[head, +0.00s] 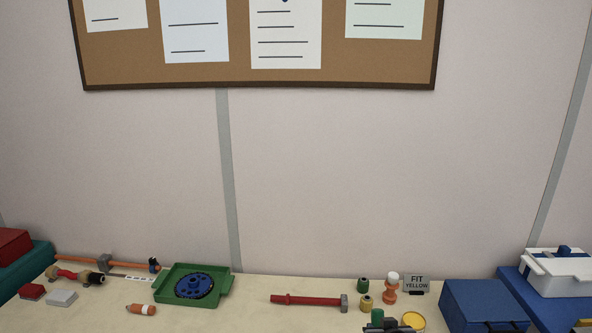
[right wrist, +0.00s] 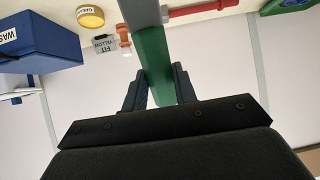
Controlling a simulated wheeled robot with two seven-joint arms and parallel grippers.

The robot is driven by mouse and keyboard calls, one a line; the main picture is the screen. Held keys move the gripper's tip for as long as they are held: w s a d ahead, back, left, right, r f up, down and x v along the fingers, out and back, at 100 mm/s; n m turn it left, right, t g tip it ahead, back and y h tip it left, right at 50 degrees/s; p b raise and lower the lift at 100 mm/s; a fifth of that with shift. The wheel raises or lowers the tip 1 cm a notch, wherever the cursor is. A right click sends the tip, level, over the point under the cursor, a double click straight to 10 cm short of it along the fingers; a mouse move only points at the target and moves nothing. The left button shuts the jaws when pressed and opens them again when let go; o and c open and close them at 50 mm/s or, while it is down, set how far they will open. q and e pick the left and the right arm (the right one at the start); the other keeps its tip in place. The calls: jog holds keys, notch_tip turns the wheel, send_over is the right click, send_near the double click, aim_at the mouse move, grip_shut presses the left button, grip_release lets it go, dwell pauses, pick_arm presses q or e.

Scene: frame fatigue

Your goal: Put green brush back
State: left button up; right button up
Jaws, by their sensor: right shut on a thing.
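The green brush (right wrist: 154,62) is between the fingers of my right gripper (right wrist: 157,82) in the right wrist view. Its green body runs up to a grey part (right wrist: 139,12) at the top edge of that view. In the head view only a small green piece (head: 377,317) shows at the bottom edge, with the dark tip of my right gripper (head: 385,328) by it. The right gripper is shut on the brush. The rest of the right arm is out of the head view. My left gripper is not in view.
A yellow tin (head: 413,321) and blue box (head: 485,305) are right. A green tray (head: 222,288) is left.

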jog(key=shift+s+f, duration=0.5)
jog(key=shift+f, duration=0.3)
jog(key=shift+s+f, duration=0.45)
jog(key=shift+f, duration=0.3)
jog(key=shift+s+f, duration=0.5)
jog(key=shift+f, duration=0.3)
